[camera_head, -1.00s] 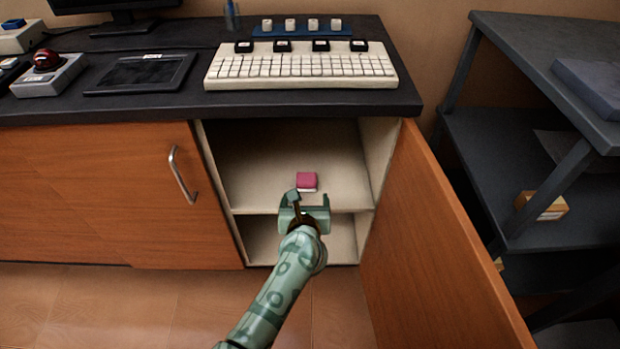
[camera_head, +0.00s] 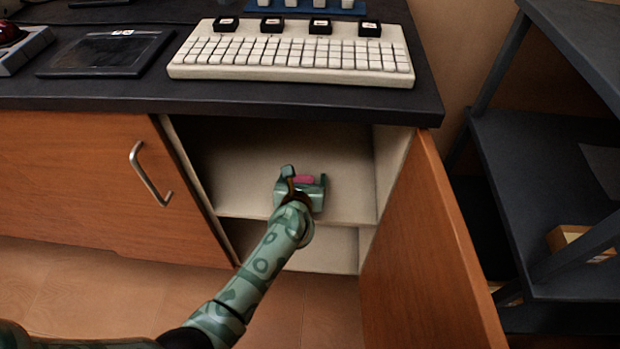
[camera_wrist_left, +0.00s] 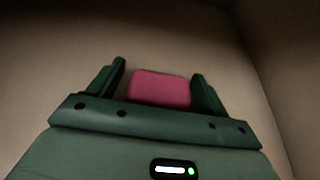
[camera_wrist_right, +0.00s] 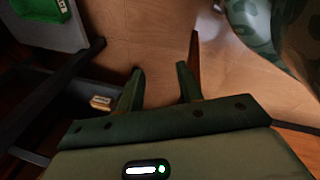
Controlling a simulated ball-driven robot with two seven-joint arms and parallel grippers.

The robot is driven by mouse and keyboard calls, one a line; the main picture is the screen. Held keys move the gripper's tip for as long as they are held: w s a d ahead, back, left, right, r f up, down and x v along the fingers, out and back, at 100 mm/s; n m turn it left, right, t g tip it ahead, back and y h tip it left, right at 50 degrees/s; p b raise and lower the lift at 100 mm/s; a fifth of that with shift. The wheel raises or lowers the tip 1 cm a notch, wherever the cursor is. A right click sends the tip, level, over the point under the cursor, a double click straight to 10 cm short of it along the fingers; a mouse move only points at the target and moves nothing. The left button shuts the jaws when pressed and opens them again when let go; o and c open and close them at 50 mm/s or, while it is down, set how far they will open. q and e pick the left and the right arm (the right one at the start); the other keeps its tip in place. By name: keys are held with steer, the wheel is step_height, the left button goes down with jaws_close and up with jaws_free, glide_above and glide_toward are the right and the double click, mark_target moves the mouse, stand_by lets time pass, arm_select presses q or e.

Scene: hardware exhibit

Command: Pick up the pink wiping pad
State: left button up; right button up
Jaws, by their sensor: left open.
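The pink wiping pad (camera_head: 304,180) lies on the upper shelf inside the open cabinet (camera_head: 345,190). My left gripper (camera_head: 305,182) reaches into the cabinet and hides part of the pad in the head view. In the left wrist view the pad (camera_wrist_left: 160,88) sits between the two spread fingers of the left gripper (camera_wrist_left: 160,80), with a narrow gap visible on each side. My right gripper (camera_wrist_right: 160,78) shows only in its own wrist view. Its fingers are apart with nothing between them, above the wooden floor.
The open cabinet door (camera_head: 425,255) stands to the right of my left arm. The desk top with a keyboard (camera_head: 290,55) is above the cabinet. A dark shelf rack (camera_head: 550,160) stands at the right, holding a small box (camera_head: 578,242). The shelf around the pad is clear.

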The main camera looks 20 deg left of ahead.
arm_select(q)
steer(key=shift+w+a, duration=0.1)
steer(key=c, duration=1)
steer(key=shift+r, duration=0.1)
